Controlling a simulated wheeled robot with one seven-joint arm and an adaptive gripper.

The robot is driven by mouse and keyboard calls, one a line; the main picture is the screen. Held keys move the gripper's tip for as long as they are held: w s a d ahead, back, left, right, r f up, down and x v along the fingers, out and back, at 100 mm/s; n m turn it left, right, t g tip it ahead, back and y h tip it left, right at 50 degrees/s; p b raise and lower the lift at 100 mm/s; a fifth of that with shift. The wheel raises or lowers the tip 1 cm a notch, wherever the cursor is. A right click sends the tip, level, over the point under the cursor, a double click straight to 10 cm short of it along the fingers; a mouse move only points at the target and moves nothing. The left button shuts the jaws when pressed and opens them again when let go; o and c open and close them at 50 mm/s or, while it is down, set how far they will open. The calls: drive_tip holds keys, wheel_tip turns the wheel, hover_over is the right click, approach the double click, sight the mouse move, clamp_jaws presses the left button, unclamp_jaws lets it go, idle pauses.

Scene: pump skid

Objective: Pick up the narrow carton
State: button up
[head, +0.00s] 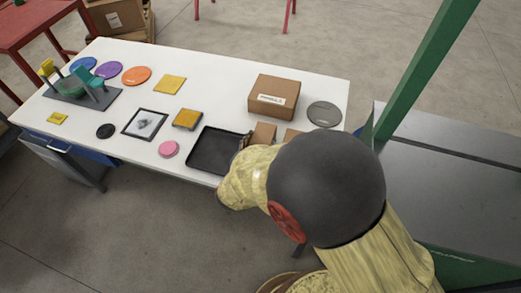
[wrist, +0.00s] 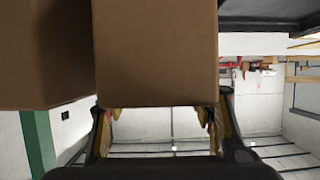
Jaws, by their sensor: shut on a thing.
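The narrow carton (head: 264,132) is plain brown and shows partly past my arm in the head view, just right of the black tray. It fills the upper middle of the wrist view (wrist: 157,55). My gripper (wrist: 158,116) has a finger at each side of this carton and is shut on it. Most of the gripper is hidden behind my arm in the head view. I cannot tell whether the carton is clear of the table. A second brown carton (head: 293,135) stands close beside it on the right, at the left in the wrist view (wrist: 45,55).
The black tray (head: 196,161) lies at the table's front edge. A larger labelled carton (head: 287,86) and a grey disc (head: 324,114) are behind. The white table (head: 215,90) holds several flat items at left. A green post (head: 425,70) rises at right.

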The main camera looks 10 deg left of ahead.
drive_tip(key=c, duration=0.4)
